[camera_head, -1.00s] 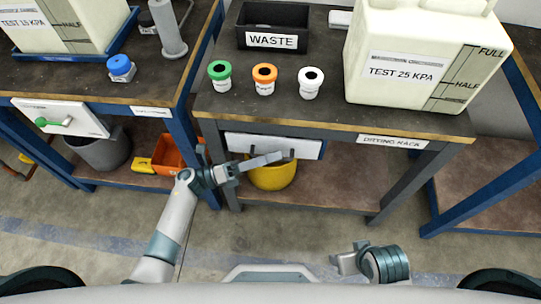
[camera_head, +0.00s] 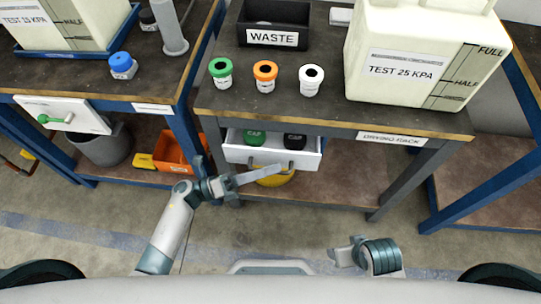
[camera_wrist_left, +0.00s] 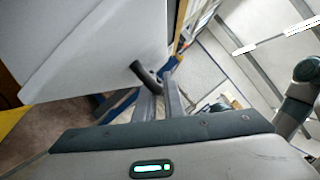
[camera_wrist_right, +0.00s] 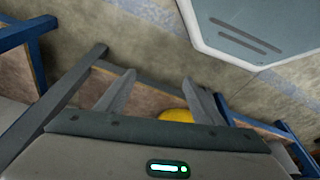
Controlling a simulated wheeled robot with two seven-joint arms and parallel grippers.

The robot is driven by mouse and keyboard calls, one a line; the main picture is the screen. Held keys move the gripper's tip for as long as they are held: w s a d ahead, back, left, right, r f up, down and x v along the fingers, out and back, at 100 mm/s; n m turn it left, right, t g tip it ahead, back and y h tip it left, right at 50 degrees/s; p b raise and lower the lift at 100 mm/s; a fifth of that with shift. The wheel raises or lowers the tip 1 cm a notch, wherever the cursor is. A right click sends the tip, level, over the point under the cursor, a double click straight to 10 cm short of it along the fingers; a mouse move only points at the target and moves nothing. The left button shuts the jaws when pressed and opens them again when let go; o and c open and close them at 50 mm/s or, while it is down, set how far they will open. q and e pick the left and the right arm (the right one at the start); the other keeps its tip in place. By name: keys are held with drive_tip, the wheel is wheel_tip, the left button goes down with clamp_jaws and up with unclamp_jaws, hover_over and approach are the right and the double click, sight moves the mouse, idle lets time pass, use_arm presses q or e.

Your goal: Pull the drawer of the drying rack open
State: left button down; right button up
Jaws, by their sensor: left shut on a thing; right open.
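The drying rack is the bench with the label "DRYING RACK" (camera_head: 391,138). Its white drawer (camera_head: 308,158) stands partly open under the bench top. A green-capped item (camera_head: 255,138) and a black-capped item (camera_head: 295,139) show inside. My left gripper (camera_head: 280,168) is at the drawer's front, shut on its dark handle. In the left wrist view the handle (camera_wrist_left: 146,76) sits between the fingers, beside the white drawer front (camera_wrist_left: 95,50). My right gripper (camera_head: 338,256) is open and empty, low and away from the rack. Its spread fingers show in the right wrist view (camera_wrist_right: 160,95).
On the rack top stand green (camera_head: 220,72), orange (camera_head: 265,75) and white (camera_head: 311,78) capped bottles, a black waste bin (camera_head: 272,38) and a large tank (camera_head: 415,60). A yellow bucket (camera_head: 275,179) is below the drawer. The floor in front is clear.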

use_arm(q)
drive_tip(key=s+a+p, duration=0.1)
drive_tip(key=s+a, duration=0.1)
drive_tip(key=s, duration=1.6)
drive_tip(key=shift+s, duration=0.15)
use_arm(e)
drive_tip(key=shift+x, duration=1.8)
drive_tip(key=shift+s, duration=0.15)
use_arm(q)
drive_tip(key=c, duration=2.1)
unclamp_jaws()
drive_tip(key=shift+a+f, duration=0.1)
drive_tip(key=shift+a, duration=0.05)
use_arm(e)
drive_tip(key=shift+f, duration=0.1)
